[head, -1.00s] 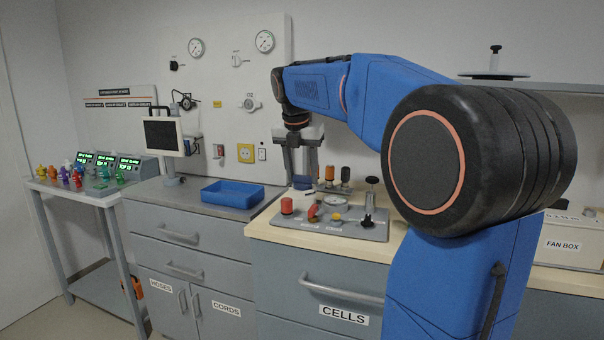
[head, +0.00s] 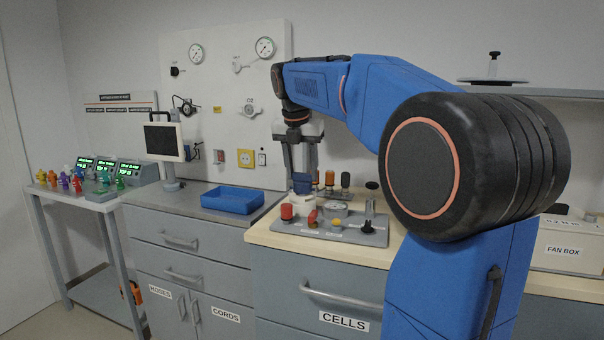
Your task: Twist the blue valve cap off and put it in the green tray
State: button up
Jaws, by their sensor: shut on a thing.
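My gripper (head: 304,168) points down over the back left of the grey panel (head: 348,235) on the cream counter. It is shut on a dark blue piece, which looks like the blue valve cap (head: 303,184), between its fingers. A whitish part shows just below the blue piece; I cannot tell whether the two are joined. No green tray shows; the open tray in view is blue (head: 232,212), on the grey counter left of the panel.
The panel carries a red knob (head: 287,213), a red lever, a round gauge (head: 335,209), a yellow knob and a black knob (head: 367,226). Orange and black-topped posts stand behind. A monitor (head: 163,141) stands left of the blue tray.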

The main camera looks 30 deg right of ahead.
jog(key=shift+r, duration=1.05)
